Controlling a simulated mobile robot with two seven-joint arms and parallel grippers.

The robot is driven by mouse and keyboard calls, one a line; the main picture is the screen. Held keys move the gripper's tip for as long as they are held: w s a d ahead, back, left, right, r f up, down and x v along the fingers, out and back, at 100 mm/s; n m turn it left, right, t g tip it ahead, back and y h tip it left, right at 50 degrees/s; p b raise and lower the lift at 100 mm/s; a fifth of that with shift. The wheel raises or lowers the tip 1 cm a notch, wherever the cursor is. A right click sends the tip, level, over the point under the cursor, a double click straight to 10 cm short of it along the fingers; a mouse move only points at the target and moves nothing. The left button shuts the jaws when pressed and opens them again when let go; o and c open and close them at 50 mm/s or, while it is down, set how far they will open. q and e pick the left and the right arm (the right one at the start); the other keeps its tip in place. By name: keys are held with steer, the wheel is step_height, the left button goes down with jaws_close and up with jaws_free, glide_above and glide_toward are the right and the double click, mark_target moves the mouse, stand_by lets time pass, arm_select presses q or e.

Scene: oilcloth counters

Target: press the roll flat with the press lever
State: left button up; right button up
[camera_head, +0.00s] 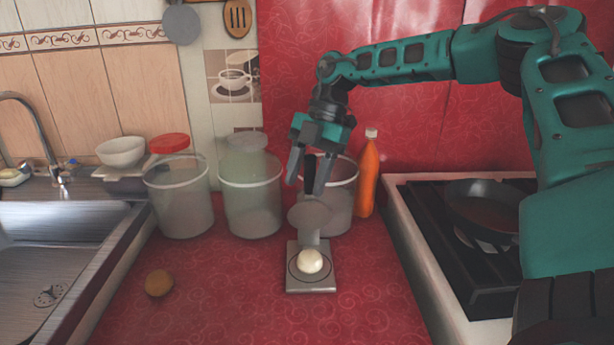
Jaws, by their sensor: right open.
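The roll (310,261) is a small round white ball. It sits inside the dark ring marked on the grey base plate of the press (312,285). The press stands on the red counter, and its raised grey upper plate (309,214) is behind the roll. A dark upright handle (309,172) rises at the back of the press. My right gripper (309,188) points down from above with its fingers apart, one on each side of the handle. I cannot tell whether the fingers touch it. My left gripper is not in view.
Several translucent tubs, one here (180,200), stand along the back. An orange bottle (368,178) stands right of them. A stove with a black pan (482,208) is at right, a sink (50,260) at left. A brown round item (159,283) lies on the open red counter (230,310).

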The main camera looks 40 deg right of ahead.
steer(key=shift+c, duration=0.5)
jaws_close()
